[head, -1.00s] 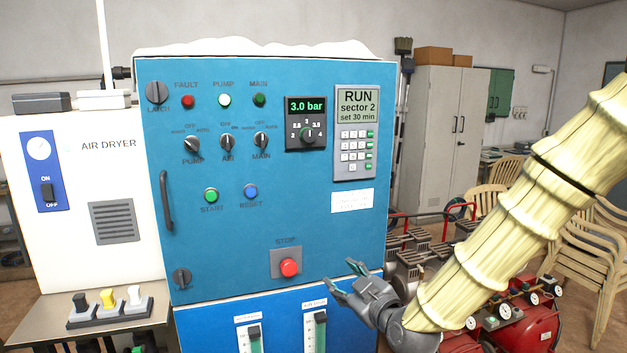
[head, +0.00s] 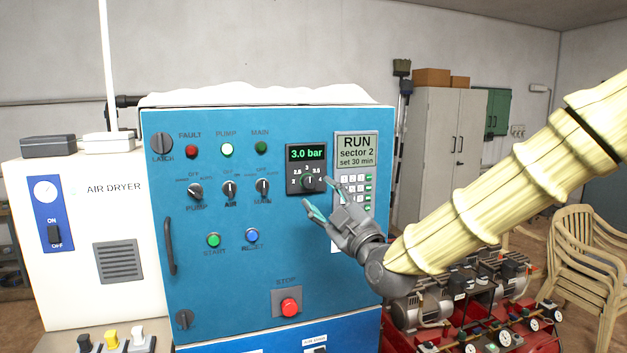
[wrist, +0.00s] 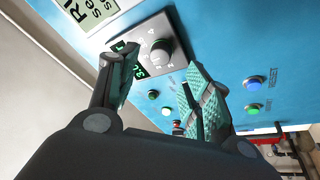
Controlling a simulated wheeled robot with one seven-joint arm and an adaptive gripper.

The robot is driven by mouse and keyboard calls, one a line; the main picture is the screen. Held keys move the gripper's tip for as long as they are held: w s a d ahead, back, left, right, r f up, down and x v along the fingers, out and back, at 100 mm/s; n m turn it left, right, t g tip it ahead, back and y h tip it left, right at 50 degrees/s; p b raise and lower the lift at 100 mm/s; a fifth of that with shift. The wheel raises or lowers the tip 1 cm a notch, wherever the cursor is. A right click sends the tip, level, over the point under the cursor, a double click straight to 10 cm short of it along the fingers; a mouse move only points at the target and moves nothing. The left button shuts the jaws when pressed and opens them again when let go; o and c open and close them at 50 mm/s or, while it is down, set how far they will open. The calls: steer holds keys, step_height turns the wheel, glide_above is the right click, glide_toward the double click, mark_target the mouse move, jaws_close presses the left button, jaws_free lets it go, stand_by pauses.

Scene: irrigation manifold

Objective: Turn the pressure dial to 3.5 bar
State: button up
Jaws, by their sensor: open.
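The pressure dial (head: 308,183) is a dark round knob on a black plate on the blue panel. Its green display (head: 307,154) above reads 3.0 bar. My gripper (head: 313,200) is open, just below and to the right of the dial in the head view, with one finger close to the knob's lower edge. In the wrist view the dial (wrist: 161,51) shows beyond and between the spread fingers (wrist: 155,88), apart from them. The fingers hold nothing. The gripper hides part of the keypad.
A controller (head: 356,150) reading RUN sector 2 sits right of the dial. Selector switches (head: 229,188), a green start button (head: 213,240), a blue reset button (head: 252,236) and a red stop button (head: 289,307) share the panel.

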mark_target(310, 183)
steer(key=p+x, duration=0.2)
steer(key=x, duration=0.1)
steer(key=shift+w+a+r, duration=0.1)
steer(key=shift+w+r, duration=0.1)
steer(key=shift+w, duration=0.1)
steer(key=shift+p+x, duration=0.35)
steer(key=shift+x, duration=0.65)
steer(key=shift+f, duration=0.15)
steer(key=c, duration=1)
